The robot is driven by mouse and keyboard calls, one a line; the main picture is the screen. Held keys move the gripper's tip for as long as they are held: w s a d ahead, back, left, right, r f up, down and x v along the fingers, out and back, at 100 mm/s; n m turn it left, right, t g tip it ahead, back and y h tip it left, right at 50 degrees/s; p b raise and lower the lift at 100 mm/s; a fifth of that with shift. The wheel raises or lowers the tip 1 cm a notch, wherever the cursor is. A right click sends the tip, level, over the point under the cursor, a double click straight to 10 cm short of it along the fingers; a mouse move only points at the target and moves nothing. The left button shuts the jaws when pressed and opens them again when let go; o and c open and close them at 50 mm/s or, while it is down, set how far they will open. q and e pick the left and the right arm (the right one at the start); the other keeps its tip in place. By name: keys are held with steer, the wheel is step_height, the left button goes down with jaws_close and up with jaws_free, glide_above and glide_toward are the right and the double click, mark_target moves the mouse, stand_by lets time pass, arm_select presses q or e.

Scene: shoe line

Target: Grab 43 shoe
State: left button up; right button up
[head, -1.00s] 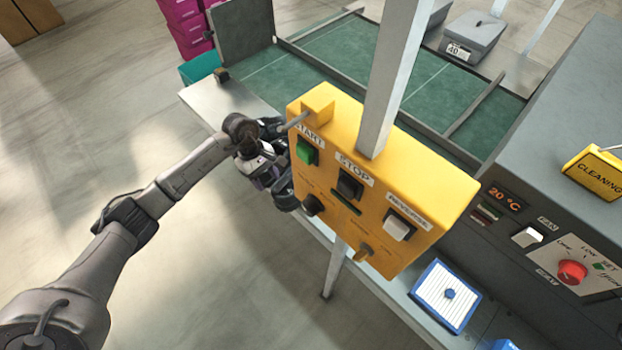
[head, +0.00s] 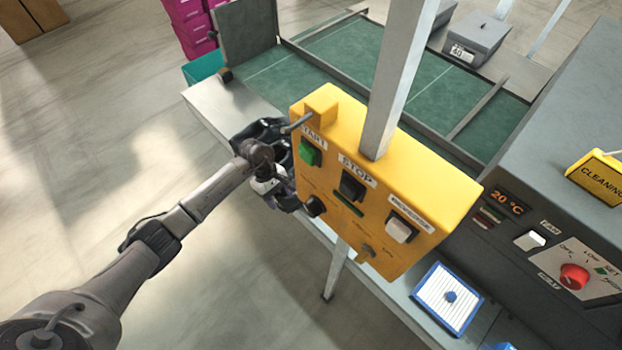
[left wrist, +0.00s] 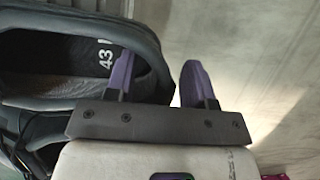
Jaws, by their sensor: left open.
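A dark shoe fills the left of the left wrist view (left wrist: 65,95), with "43" printed in white on its insole. Its black form also shows in the head view (head: 257,128), partly hidden behind my arm and the yellow control box. My left gripper (left wrist: 160,65) is open, with two purple fingers. One finger overlaps the shoe's opening and the other is outside, over the floor, so the shoe's collar lies between them in the picture. I cannot tell whether they touch it. In the head view, the fingers are hidden. My right gripper is not in view.
The yellow control box (head: 375,185) on a grey post (head: 398,70) stands right beside my left wrist. Behind it is a green conveyor bed (head: 335,70) with a metal edge (head: 212,105). A grey machine (head: 555,130) stands at right. Open floor lies at left.

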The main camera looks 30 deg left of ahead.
arm_select(q)
steer(key=shift+c, duration=0.4)
jaws_close()
